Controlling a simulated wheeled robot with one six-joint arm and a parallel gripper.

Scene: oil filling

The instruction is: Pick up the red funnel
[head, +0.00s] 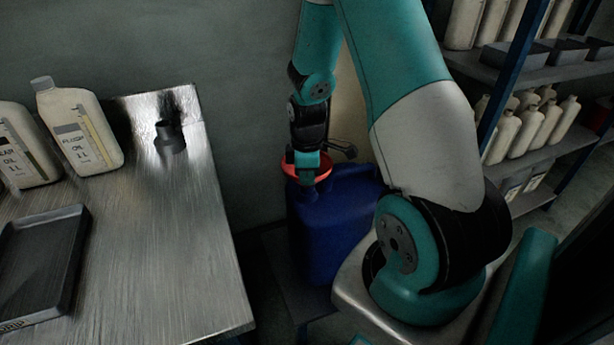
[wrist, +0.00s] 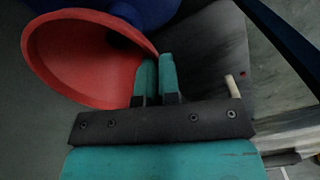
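The red funnel (head: 322,170) is at the top of the blue jug (head: 335,225), its wide mouth facing up. It shows large at the upper left of the wrist view (wrist: 75,60). My gripper (head: 307,177) reaches down to its rim from above. In the wrist view my gripper's two teal fingers (wrist: 157,75) are close together, one inside the funnel and one outside, with the rim wall between them. The funnel's spout is hidden, so I cannot tell whether it sits in the jug's opening.
The jug stands on a low dark stand (head: 287,285). A metal table (head: 165,245) at the left holds oil bottles (head: 80,130), a black tray (head: 40,260) and a small dark cylindrical part (head: 170,138). Shelves (head: 540,65) with bottles stand at the right.

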